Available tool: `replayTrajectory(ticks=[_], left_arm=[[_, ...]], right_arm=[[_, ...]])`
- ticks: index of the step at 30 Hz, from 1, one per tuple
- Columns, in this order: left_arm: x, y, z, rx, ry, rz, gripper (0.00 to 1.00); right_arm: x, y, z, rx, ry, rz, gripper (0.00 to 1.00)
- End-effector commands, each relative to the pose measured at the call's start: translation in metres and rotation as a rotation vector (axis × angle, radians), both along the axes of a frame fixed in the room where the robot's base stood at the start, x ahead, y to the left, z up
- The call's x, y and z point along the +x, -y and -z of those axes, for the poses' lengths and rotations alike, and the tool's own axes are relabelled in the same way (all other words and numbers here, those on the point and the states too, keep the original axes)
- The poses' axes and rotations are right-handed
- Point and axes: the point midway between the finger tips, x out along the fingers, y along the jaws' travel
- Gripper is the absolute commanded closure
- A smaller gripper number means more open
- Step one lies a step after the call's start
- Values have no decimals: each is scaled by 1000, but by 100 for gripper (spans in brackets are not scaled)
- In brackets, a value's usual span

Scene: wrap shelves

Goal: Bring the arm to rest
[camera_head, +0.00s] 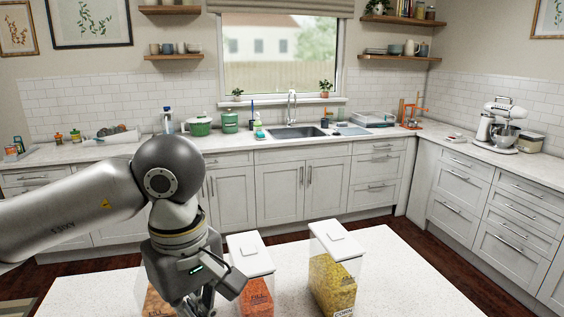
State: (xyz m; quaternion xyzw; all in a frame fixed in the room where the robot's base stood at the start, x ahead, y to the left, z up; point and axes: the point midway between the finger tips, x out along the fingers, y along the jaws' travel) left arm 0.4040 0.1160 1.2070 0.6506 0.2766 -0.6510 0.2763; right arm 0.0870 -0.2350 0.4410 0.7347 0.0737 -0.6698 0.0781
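My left arm comes in from the left, and its gripper (207,297) points down over the near white counter (412,272). The gripper is seen from behind and partly cut off by the bottom edge, so its finger opening is hard to judge. A clear container with orange contents and a white lid (251,254) stands just right of the gripper. Another container with orange contents (156,302) is mostly hidden behind the gripper. A third container with yellow corn (331,283) stands upright further right. My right gripper is not in view.
The near counter is clear to the right of the corn container. Across the dark floor (393,228) are white cabinets, a sink (297,132), a green pot (200,125) and a stand mixer (500,125). Wall shelves (399,58) hang beside the window.

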Motion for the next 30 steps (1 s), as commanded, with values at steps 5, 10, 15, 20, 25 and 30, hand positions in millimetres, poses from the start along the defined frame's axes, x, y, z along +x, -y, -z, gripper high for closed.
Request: replayTrajectory(ticks=[5, 10, 15, 20, 25, 30], left_arm=[[0, 0, -11, -1, 1, 0, 100], [0, 0, -10, -1, 1, 0, 100], [0, 0, -18, -1, 1, 0, 100], [0, 0, -48, -1, 1, 0, 100], [0, 0, -72, -1, 1, 0, 100], [0, 0, -90, 0, 0, 0, 100]], right_arm=[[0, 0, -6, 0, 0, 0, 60], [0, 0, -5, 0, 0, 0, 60], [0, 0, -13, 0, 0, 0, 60], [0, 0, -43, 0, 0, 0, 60], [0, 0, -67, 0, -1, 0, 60], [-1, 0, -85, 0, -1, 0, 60]])
